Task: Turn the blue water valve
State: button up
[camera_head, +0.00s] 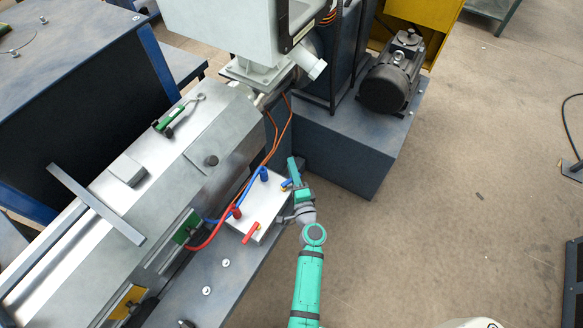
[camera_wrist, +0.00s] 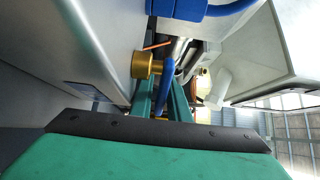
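The blue water valve has a small blue lever on a brass body, at the right side of a white manifold block (camera_head: 262,205). In the head view the blue lever (camera_head: 287,183) is small and partly hidden by my gripper (camera_head: 292,178). In the wrist view the brass valve body (camera_wrist: 146,65) is beside the blue lever (camera_wrist: 167,78). My gripper (camera_wrist: 161,97) has its two green fingers apart, with the blue lever between them or just beyond their tips. Contact with the lever cannot be made out.
A red-handled valve (camera_head: 251,232) sits at the block's front edge. A dark machine base (camera_head: 345,150) with a motor (camera_head: 390,82) stands beyond my gripper.

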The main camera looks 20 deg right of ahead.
jog(key=s, duration=1)
jog(key=shift+s+a, duration=0.35)
jog(key=shift+s, duration=0.05)
